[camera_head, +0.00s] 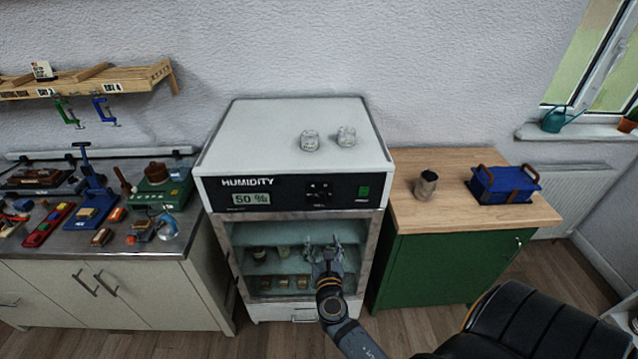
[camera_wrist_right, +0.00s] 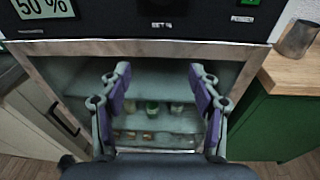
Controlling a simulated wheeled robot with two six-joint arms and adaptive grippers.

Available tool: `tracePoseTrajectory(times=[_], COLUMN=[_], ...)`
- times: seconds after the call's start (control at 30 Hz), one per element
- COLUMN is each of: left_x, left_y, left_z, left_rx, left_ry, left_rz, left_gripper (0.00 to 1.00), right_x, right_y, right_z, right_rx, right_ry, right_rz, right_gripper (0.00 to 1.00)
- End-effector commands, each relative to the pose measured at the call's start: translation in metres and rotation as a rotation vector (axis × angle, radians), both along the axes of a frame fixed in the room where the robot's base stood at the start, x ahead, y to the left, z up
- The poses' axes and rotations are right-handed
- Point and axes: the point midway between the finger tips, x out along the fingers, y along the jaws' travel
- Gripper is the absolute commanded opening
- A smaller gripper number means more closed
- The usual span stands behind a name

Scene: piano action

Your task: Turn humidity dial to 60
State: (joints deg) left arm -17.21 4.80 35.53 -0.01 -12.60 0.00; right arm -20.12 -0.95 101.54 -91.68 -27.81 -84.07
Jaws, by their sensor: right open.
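The white humidity cabinet (camera_head: 290,130) stands in the middle of the head view. Its black front panel carries the word HUMIDITY, a display (camera_head: 251,198) reading 50 %, a dark dial (camera_head: 319,190) and a green button (camera_head: 363,191). The display also shows in the right wrist view (camera_wrist_right: 43,8), where the dial itself is cut off above the "SET %" label (camera_wrist_right: 161,25). My right gripper (camera_head: 323,243) is open and empty, below the dial in front of the cabinet's glass. In the right wrist view its fingers (camera_wrist_right: 158,85) are spread apart. My left gripper is not in view.
Two glass jars (camera_head: 328,138) stand on the cabinet top. A bench with tools (camera_head: 95,210) is at left. A green cupboard (camera_head: 440,268) with a blue box (camera_head: 505,185) and a metal cup (camera_head: 426,184) is at right. A black chair (camera_head: 525,320) is at bottom right.

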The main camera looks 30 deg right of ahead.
Motion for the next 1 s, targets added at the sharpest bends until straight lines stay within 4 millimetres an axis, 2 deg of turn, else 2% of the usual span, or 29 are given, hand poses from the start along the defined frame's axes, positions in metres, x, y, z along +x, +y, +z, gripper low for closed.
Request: tracePoseTrajectory(times=[0.03, 0.1, 0.2, 0.37, 0.6, 0.8, 1.0], left_x=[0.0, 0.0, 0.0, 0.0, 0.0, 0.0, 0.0], left_y=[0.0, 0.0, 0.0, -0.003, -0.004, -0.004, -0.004], left_z=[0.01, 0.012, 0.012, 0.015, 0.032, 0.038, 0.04], left_rx=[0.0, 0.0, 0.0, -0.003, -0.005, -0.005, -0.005], left_ry=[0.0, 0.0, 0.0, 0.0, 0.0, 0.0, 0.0], left_rz=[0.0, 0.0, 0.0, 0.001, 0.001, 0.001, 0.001], left_gripper=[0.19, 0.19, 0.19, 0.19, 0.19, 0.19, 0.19], right_x=[0.002, 0.003, 0.004, 0.01, 0.051, 0.083, 0.096], right_y=[-0.001, -0.002, -0.002, -0.005, -0.028, -0.045, -0.053], right_z=[0.031, 0.054, 0.065, 0.067, 0.07, 0.067, 0.065], right_rx=[-0.078, -0.164, -0.215, -0.219, -0.219, -0.215, -0.214], right_ry=[-0.012, -0.022, -0.027, -0.03, -0.03, -0.028, -0.027], right_rz=[0.002, 0.0, -0.004, -0.002, -0.001, -0.002, -0.003], right_gripper=[0.63, 0.63, 0.63, 0.63, 0.63, 0.63, 0.63])
